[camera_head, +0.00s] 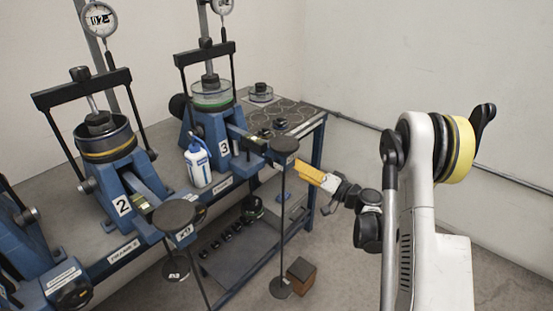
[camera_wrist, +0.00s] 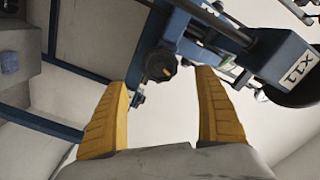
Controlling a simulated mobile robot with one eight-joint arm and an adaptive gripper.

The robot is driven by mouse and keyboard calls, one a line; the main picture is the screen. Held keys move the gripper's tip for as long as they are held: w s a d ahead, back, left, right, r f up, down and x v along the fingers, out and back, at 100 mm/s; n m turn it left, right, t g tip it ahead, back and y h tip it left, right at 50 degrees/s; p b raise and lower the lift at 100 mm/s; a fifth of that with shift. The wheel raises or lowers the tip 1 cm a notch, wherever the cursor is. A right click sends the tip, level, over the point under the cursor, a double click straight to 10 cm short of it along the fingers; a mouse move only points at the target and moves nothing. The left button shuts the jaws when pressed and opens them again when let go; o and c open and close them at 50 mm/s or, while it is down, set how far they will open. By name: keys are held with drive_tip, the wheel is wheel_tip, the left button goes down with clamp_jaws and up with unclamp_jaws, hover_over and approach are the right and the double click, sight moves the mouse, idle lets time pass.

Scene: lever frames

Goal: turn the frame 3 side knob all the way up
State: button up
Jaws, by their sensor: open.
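Frame 3 (camera_head: 224,146) is a blue stand with a white number 3, at the middle of the head view. Its lever reaches right to a dark round plate (camera_head: 284,144). A dark round knob (camera_head: 180,106) shows at the stand's left side. My gripper (camera_head: 300,168) has yellow fingers and hovers by the lever's end. In the wrist view my gripper (camera_wrist: 165,84) is open and empty. A black lobed knob (camera_wrist: 160,66) on a blue part appears between and beyond the fingertips, near the x11 label (camera_wrist: 300,66). I cannot tell if it touches a finger or is the side knob.
Frame 2 (camera_head: 122,206) stands to the left with its own lever and plate. A white bottle (camera_head: 198,164) stands between the frames. Thin hanging rods and a brown block (camera_head: 301,270) are below the lever ends. Open floor lies to the right.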

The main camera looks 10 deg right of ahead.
drive_tip(key=x, duration=0.8)
drive_tip(key=shift+w+a, duration=0.2)
drive_tip(key=shift+a, duration=0.05)
drive_tip(key=shift+w+a, duration=0.1)
drive_tip(key=shift+w, duration=0.1)
drive_tip(key=shift+c, duration=1.2)
drive_tip(key=c, duration=1.1)
